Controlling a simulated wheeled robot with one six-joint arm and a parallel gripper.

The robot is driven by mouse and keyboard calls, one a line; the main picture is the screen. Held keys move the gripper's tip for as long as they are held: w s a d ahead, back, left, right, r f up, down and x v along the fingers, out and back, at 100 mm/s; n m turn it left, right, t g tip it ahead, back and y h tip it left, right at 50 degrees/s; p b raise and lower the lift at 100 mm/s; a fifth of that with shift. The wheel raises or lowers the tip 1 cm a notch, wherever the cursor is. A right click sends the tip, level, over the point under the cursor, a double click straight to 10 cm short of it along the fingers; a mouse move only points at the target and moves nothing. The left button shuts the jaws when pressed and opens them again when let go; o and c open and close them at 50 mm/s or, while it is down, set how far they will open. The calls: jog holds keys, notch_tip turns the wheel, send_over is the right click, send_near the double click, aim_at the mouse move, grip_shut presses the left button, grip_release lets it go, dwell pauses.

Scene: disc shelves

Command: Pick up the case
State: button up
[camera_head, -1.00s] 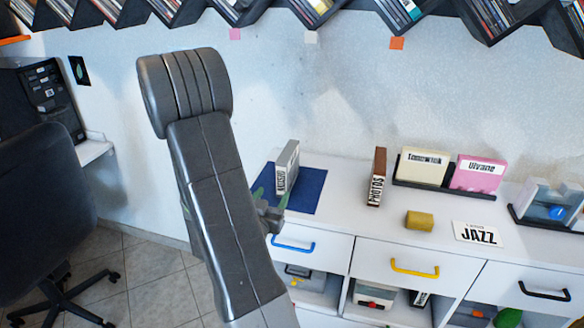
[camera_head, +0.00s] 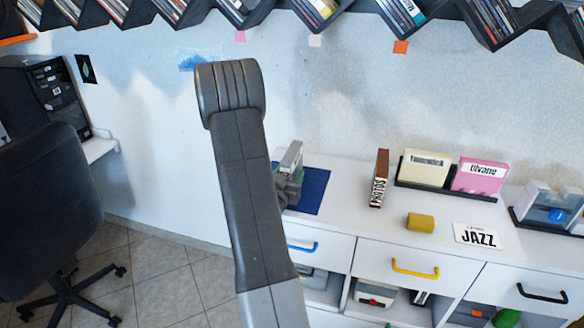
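A grey case (camera_head: 292,155) stands upright on the blue mat (camera_head: 314,190) at the left end of the white cabinet. Only its upper part shows; my gripper (camera_head: 288,188) is in front of its lower part and hides its label. The gripper is right at the case, but my arm hides much of it. I cannot tell whether the fingers are closed on the case or only beside it. Other cases stand to the right: a brown one marked PHOTOS (camera_head: 379,178), a cream one (camera_head: 424,168) and a pink one (camera_head: 479,175).
A yellow block (camera_head: 420,222) and a JAZZ card (camera_head: 478,236) lie on the cabinet top (camera_head: 345,215). A clear bin (camera_head: 550,203) stands at the right. Disc shelves (camera_head: 400,15) hang above. An office chair (camera_head: 45,205) stands at the left. The cabinet top between mat and brown case is clear.

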grip_shut()
dwell(0.3)
